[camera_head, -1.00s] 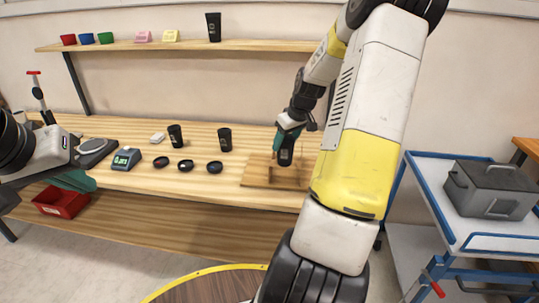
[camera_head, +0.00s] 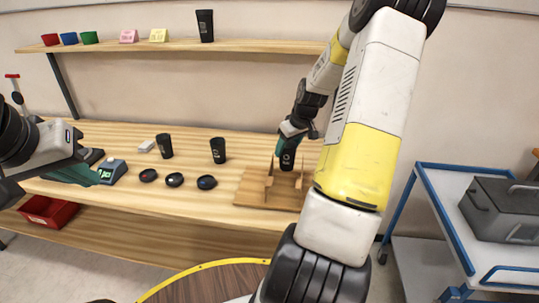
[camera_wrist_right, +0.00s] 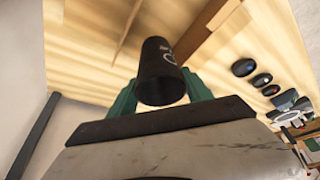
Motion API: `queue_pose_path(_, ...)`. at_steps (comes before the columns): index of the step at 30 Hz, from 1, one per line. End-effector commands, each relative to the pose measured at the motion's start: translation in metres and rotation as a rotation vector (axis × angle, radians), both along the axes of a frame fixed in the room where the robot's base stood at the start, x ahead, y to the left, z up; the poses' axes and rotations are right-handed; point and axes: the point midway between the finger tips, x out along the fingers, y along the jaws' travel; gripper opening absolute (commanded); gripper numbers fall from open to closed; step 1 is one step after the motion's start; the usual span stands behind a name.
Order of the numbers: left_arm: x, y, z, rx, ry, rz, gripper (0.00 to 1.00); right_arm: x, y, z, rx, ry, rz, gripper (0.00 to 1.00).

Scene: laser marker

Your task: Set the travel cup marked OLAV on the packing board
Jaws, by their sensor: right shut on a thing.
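A dark travel cup (camera_head: 288,154) is held in my right gripper (camera_head: 287,141), over the wooden packing board (camera_head: 250,198) with its uprights. In the right wrist view the cup (camera_wrist_right: 162,78) sits between the teal fingers, its base towards the camera. A pale mark on its side is not legible. I cannot tell whether the cup touches the board. Two more dark cups (camera_head: 164,146) (camera_head: 218,150) stand upright on the table; their marks are too small to read. My left gripper (camera_head: 92,170) is at the left, near a small blue device, with its finger gap unclear.
Three dark lids (camera_head: 148,175) (camera_head: 174,180) (camera_head: 206,182) lie in front of the cups. The blue device (camera_head: 112,172) is partly hidden. A shelf (camera_head: 180,46) above holds another dark cup (camera_head: 205,26). A blue cart (camera_head: 450,205) with a grey case (camera_head: 505,208) stands right.

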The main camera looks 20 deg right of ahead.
Motion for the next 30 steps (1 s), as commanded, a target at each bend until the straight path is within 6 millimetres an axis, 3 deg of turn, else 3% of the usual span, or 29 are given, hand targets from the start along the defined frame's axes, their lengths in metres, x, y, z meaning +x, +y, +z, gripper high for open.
queue_pose_path(15, 0.000, 0.000, 0.000, 0.000, 0.000, 0.000, 0.00, 0.000, 0.000, -0.058, -0.001, 0.000, 0.002, 0.42)
queue_pose_path(25, 0.000, 0.000, 0.000, 0.000, 0.000, 0.000, 0.00, 0.000, 0.000, -0.061, -0.001, -0.001, 0.001, 0.42)
queue_pose_path(26, 0.000, 0.000, 0.000, 0.000, 0.000, 0.000, 0.00, 0.000, 0.000, -0.062, -0.001, -0.001, 0.001, 0.60)
queue_pose_path(27, 0.000, 0.000, 0.000, 0.000, 0.000, 0.000, 0.00, 0.000, 0.000, -0.061, -0.002, -0.002, 0.001, 0.68)
queue_pose_path(29, 0.000, 0.000, 0.000, 0.000, 0.000, 0.000, 0.00, 0.000, 0.000, -0.061, -0.002, -0.002, 0.001, 0.79)
queue_pose_path(30, 0.000, 0.000, 0.000, 0.000, 0.000, 0.000, 0.00, 0.000, 0.000, -0.061, -0.002, -0.002, 0.001, 0.80)
